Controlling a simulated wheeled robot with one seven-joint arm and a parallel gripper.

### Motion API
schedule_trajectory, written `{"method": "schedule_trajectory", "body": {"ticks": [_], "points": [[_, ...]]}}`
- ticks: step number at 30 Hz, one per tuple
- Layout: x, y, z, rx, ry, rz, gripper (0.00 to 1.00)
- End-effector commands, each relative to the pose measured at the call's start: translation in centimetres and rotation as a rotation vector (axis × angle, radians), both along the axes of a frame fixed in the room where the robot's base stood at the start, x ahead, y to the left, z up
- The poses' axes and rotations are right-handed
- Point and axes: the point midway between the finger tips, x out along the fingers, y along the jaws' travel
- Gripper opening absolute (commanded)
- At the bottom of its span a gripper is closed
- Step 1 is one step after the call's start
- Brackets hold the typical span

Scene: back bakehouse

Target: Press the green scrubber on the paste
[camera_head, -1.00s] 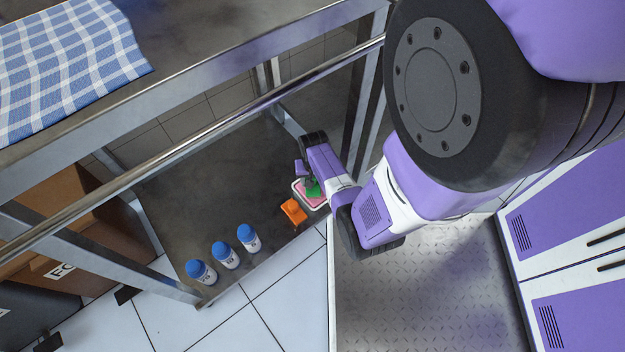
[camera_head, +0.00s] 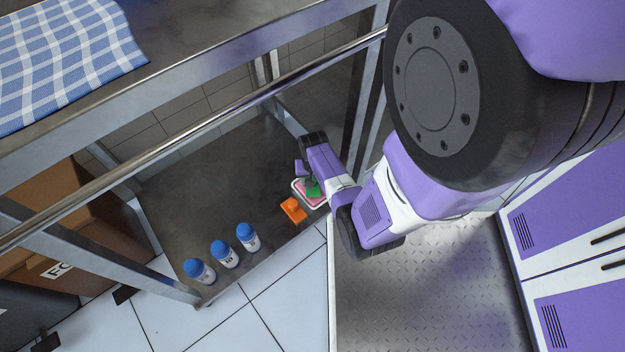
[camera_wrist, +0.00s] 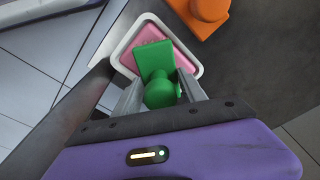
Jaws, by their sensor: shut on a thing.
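The green scrubber (camera_wrist: 153,58) has a flat block and a round knob. My gripper (camera_wrist: 160,92) is shut on its knob, with a finger on each side. The scrubber's block is over the pink paste (camera_wrist: 146,33) in a white-rimmed tray (camera_wrist: 190,56); whether it touches the paste I cannot tell. In the head view the green scrubber (camera_head: 313,189) shows at my gripper over the tray (camera_head: 318,206), low on a dark shelf. Part of the paste is hidden by the scrubber and the fingers.
An orange knobbed tool (camera_head: 293,210) stands beside the tray. Several blue-capped bottles (camera_head: 225,255) line the shelf's front edge. A metal rail (camera_head: 190,135) and table frame run above. The shelf's middle (camera_head: 205,190) is clear.

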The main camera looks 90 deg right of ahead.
Motion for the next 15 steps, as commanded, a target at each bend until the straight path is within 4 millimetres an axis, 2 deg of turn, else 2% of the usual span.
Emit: {"method": "schedule_trajectory", "body": {"ticks": [15], "points": [[0.02, -0.05, -0.59, -0.001, 0.0, 0.0, 0.05]]}}
